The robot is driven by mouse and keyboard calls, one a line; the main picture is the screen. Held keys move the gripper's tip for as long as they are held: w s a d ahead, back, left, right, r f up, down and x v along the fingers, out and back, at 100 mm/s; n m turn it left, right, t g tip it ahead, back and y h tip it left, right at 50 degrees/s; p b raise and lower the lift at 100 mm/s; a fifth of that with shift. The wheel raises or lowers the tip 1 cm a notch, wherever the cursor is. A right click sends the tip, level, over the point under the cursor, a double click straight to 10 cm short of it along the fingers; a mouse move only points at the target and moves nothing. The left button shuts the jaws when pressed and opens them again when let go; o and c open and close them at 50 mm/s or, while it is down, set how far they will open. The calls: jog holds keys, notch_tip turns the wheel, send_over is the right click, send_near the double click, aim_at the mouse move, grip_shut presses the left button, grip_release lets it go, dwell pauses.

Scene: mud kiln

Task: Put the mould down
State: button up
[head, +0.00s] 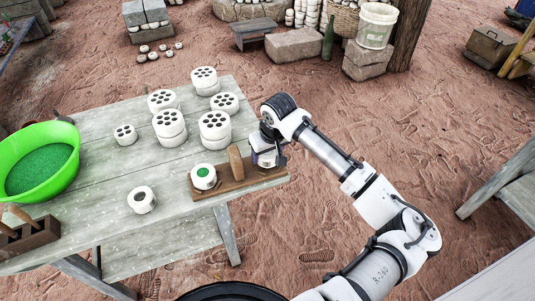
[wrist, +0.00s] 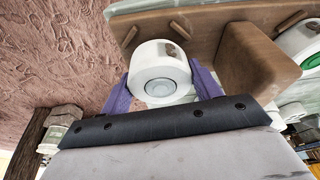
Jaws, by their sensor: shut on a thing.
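The mould (wrist: 162,68), a short white cylinder with a grey disc in its round face, sits between the purple fingers of my gripper (wrist: 160,86) in the wrist view. My gripper is shut on it. In the head view my gripper (head: 266,156) is at the right end of a brown wooden stand (head: 240,183), right of its upright block (head: 236,163). The mould is mostly hidden there by my gripper. I cannot tell whether it touches the stand. Another white cylinder with a green top (head: 203,177) sits on the stand's left end.
The weathered table (head: 100,190) holds several white cylinders with holed tops (head: 215,128), a white piece with a dark centre (head: 142,200), a green basin (head: 42,160) and a wooden box (head: 30,235). Bare tabletop lies around the middle. The stand lies along the table's right edge.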

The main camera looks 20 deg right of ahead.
aim_at(272, 159)
jog(key=shift+f, duration=0.7)
jog(key=shift+f, duration=0.1)
jog(key=o, duration=1.1)
jog(key=b+v, duration=0.1)
jog(key=v, duration=1.1)
jog(key=shift+w+a, duration=0.1)
